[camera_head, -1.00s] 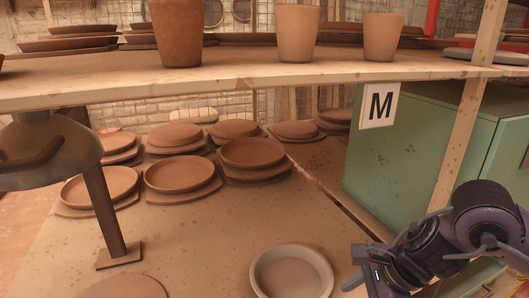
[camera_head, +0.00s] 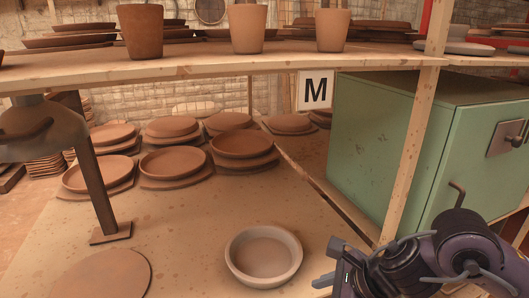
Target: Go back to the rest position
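My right gripper (camera_head: 328,262) shows at the lower right, its arm coming in from the right edge. Its dark fingers point left, beside a shallow round clay dish (camera_head: 264,256) on the table and apart from it. I see nothing held in it, but its finger gap is not clear. My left gripper is not in view.
A wooden table (camera_head: 190,225) holds the dish, a flat clay disc (camera_head: 102,275) and several plates. A wooden shelf (camera_head: 230,66) with clay pots crosses above. A wooden post (camera_head: 412,150) and a green cabinet (camera_head: 385,140) stand right. A metal press (camera_head: 45,125) stands left.

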